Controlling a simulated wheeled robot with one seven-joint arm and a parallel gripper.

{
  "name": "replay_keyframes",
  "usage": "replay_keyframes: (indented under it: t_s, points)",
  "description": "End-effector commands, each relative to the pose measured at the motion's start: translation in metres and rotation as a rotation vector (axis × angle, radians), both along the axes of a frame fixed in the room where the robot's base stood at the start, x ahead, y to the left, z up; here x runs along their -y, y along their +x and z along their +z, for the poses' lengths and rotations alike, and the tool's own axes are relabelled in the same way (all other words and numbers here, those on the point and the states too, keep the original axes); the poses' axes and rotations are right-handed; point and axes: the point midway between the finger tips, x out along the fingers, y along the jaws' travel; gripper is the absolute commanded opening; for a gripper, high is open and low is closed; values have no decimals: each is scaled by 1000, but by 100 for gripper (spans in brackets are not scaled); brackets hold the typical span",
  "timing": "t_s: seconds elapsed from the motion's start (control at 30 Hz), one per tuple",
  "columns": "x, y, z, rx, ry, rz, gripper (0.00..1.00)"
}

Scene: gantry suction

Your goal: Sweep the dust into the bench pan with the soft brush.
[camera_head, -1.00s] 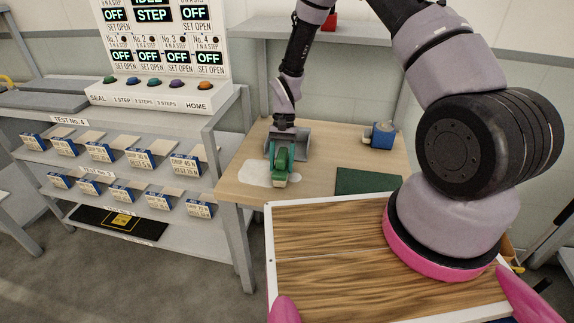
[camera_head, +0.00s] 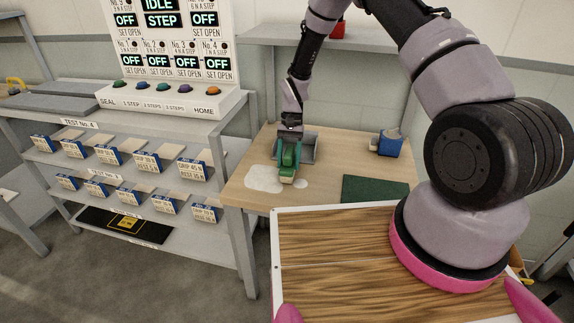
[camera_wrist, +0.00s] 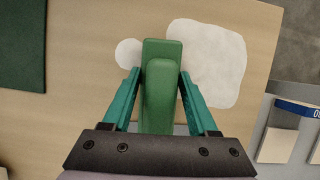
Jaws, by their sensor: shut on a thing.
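My gripper (camera_wrist: 158,105) is shut on the soft brush (camera_wrist: 162,68), a green block with a pale lower end in the head view (camera_head: 287,172). The brush is over the bench top, at the right edge of the white dust patch (camera_head: 262,178). In the wrist view the large dust patch (camera_wrist: 212,62) lies to the right of the brush and a small dust spot (camera_wrist: 129,53) to its left. The grey bench pan (camera_head: 309,147) stands behind the brush, partly hidden by my gripper. I cannot tell whether the bristles touch the wood.
A dark green mat (camera_head: 375,189) lies at the bench's front right. A blue box (camera_head: 386,143) stands at the back right. A shelf rack (camera_head: 120,150) with several labelled bins and a control panel (camera_head: 165,45) is on the left. Bare wood (camera_head: 345,160) lies between pan and mat.

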Motion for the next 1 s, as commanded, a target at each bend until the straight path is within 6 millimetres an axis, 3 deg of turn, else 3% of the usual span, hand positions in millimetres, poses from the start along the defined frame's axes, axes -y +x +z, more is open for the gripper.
replay_keyframes:
  t_s: [0.43,1.0]
  points:
    - [2,7,2,1,1,1,0]
    - [2,7,65,1,1,0,0]
